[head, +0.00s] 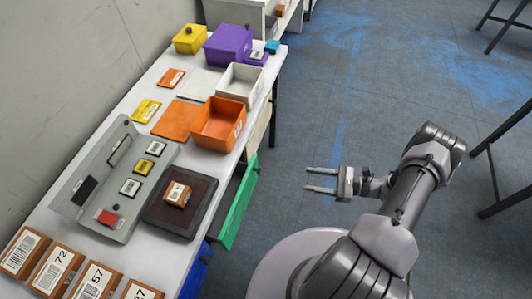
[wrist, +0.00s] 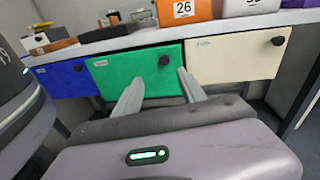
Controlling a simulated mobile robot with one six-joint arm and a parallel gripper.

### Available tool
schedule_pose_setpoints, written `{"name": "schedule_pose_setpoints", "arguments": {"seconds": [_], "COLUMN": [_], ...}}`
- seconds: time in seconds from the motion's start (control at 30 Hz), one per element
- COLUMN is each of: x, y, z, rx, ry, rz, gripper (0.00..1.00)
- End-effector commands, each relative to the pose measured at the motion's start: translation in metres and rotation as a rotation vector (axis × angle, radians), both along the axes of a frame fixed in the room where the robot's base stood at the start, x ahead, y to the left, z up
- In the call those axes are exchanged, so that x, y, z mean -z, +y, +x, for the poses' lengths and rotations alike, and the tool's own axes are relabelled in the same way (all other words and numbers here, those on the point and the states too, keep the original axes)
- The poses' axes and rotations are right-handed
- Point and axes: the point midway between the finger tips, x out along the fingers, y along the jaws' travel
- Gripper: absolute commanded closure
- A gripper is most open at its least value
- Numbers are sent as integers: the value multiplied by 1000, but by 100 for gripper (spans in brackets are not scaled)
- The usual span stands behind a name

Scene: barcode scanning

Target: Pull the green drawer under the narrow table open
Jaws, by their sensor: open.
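The green drawer (head: 238,207) is under the front edge of the narrow white table (head: 215,170). In the head view its front appears to stand a little out from the table edge; how far is hard to tell. The wrist view shows the green drawer (wrist: 120,70) face on, with a round dark knob (wrist: 164,60) near its upper right. My gripper (head: 322,180) is open and empty, to the right of the drawer with floor between them. In the wrist view my gripper (wrist: 158,77) points at the drawer, with the knob between the fingertips in the picture.
A blue drawer (wrist: 65,78) is left of the green one and a cream drawer (wrist: 235,56) right of it. An orange bin (head: 218,125), a white bin (head: 240,85) and a dark scanner pad (head: 200,215) stand on the table. The floor beside the drawers is clear.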

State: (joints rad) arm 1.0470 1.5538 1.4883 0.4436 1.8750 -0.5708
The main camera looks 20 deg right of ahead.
Motion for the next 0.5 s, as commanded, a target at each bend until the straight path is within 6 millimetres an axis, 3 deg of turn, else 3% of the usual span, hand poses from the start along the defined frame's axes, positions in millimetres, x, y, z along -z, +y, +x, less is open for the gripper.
{"name": "schedule_pose_setpoints", "arguments": {"seconds": [0.1,0.2,0.37,0.5], "x": [24,29,30,30], "y": [2,8,39,76], "z": [-11,-9,13,38], "rx": [94,114,107,103], "ry": [6,6,7,10], "rz": [81,99,98,96], "gripper": [52,52,52,52]}}
